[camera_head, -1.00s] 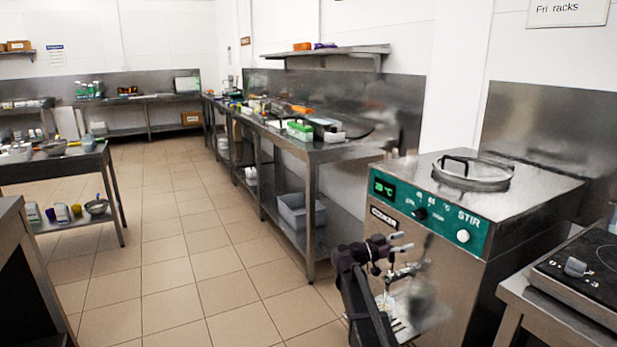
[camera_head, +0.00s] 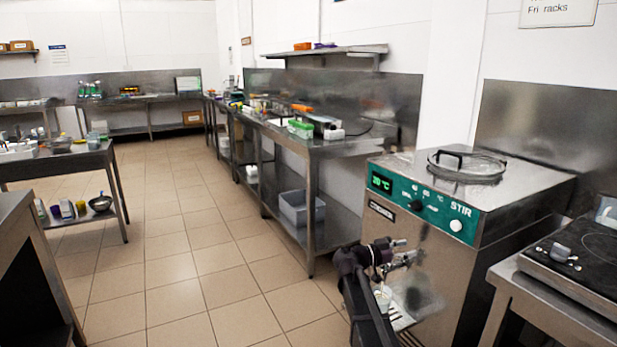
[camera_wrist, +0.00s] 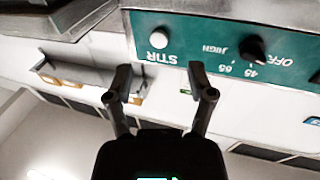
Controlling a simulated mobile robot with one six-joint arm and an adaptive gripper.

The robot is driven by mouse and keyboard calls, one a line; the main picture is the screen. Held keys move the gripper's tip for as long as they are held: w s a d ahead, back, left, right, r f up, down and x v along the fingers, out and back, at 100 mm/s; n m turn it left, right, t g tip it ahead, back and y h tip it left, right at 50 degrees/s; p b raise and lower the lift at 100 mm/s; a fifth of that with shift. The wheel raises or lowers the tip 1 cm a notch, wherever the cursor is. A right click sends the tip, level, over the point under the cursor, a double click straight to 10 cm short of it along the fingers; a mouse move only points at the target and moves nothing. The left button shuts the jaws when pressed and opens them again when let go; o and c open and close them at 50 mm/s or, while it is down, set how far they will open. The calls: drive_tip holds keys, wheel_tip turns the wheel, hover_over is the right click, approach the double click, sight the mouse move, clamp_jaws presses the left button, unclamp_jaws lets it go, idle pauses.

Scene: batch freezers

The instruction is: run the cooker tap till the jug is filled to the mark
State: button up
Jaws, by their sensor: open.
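The cooker (camera_head: 440,250) is a steel cabinet at the right, with a green control panel (camera_head: 420,208) and a round glass lid (camera_head: 466,166). Its tap (camera_head: 404,258) sticks out low on the front, partly hidden by my gripper. The jug (camera_head: 383,297) looks like a small pale cup below the tap, above a slotted drip tray (camera_head: 401,318); its mark and fill level are too small to read. My gripper (camera_head: 388,250) is beside the tap, in front of the cooker. In the wrist view my gripper (camera_wrist: 158,85) is open, with nothing between its fingers and the STIR panel (camera_wrist: 225,45) beyond.
A dark hob (camera_head: 585,262) sits on a steel bench at the right. A long steel bench (camera_head: 335,150) with a grey bin (camera_head: 300,208) below runs behind the cooker. Another table (camera_head: 60,165) stands at the left. The tiled floor (camera_head: 205,270) between is clear.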

drive_tip(key=s+a+f+n+g+y+b, duration=0.1)
drive_tip(key=s+f+n+y+b, duration=0.3)
drive_tip(key=s+f, duration=0.45)
drive_tip(key=s+f+n+g+y+b, duration=0.15)
drive_tip(key=s+f+n+y, duration=0.35)
drive_tip(key=f, duration=0.6)
drive_tip(key=s+a+f+n+g+y+b, duration=0.1)
drive_tip(key=s+a+f+n+y+b, duration=0.2)
drive_tip(key=s+a+f+n+y, duration=0.55)
drive_tip(key=s+a+r+m+p, duration=0.1)
drive_tip(key=s+r+p, duration=0.1)
drive_tip(key=r+p, duration=1.5)
drive_tip(key=s+a+r+m+p, duration=0.1)
drive_tip(key=s+r+p, duration=0.1)
drive_tip(key=r+p, duration=1.5)
drive_tip(key=shift+r+y+p, duration=0.35)
drive_tip(key=shift+y+p, duration=0.1)
drive_tip(key=shift+p, duration=0.2)
drive_tip(key=shift+a, duration=0.1)
